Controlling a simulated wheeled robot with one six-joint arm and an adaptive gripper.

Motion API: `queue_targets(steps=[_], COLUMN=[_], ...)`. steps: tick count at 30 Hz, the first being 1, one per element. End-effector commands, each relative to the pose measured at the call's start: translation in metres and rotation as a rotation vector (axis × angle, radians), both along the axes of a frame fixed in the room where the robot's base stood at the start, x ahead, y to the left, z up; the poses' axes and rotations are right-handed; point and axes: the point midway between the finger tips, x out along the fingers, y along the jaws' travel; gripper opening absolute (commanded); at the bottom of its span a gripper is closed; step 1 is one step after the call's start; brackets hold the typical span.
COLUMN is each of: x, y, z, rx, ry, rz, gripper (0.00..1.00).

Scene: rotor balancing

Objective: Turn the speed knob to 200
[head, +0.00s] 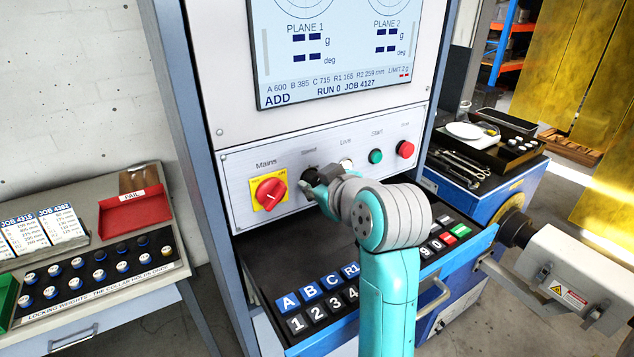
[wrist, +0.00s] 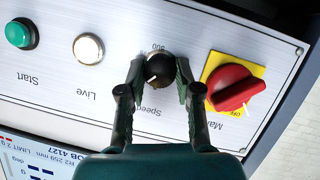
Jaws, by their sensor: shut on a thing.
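The black speed knob (wrist: 158,70) sits on the light metal control panel, under the label "Speed". In the wrist view, which is upside down, a white pointer line and the scale mark "500" show beside it. The other scale marks are hidden or too small to read. My gripper (wrist: 160,82) has one finger on each side of the knob and is shut on it. In the head view, my gripper (head: 318,188) reaches the panel from the front and covers part of the knob.
The red mains switch (head: 269,190) on its yellow plate is close beside my gripper. The keypad drawer (head: 270,262) juts out below, and the screen (head: 335,50) is above.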

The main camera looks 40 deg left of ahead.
Motion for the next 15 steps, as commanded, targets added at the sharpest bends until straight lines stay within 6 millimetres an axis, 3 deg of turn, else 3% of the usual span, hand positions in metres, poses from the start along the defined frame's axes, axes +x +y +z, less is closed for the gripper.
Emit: queue_targets(steps=[13,14,15], x=[0.0003,0.0003,0.0003], y=[-0.0001,-0.0001,-0.0001], z=[-0.0006,-0.0006,-0.0006], rx=[0.003,0.004,0.004], ry=[0.013,0.012,0.012], rz=[-0.001,0.000,0.000], gripper=[0.00,0.36,0.46])
